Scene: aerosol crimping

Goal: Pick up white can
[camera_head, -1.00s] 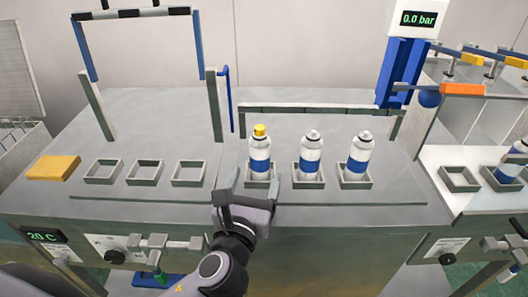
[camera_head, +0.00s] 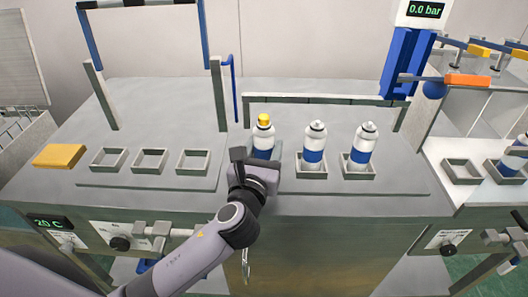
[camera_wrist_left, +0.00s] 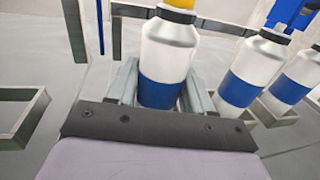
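The white can (camera_head: 263,136) with a blue band and yellow top stands upright at the left of a row of three cans. My left gripper (camera_head: 263,155) has come in from the front, with one finger on each side of the can. In the left wrist view the can (camera_wrist_left: 165,50) fills the gap between the two fingers (camera_wrist_left: 160,92), which press against its sides around the blue band. Its base and holder are hidden behind the gripper. I cannot tell whether it is lifted. My right gripper is not in view.
Two similar grey-topped cans (camera_head: 314,142) (camera_head: 362,145) stand in square holders close to the right. Empty holders (camera_head: 150,160) and a yellow block (camera_head: 60,156) are to the left. A low rail (camera_head: 320,98) runs behind the cans, and a blue press (camera_head: 403,65) stands back right.

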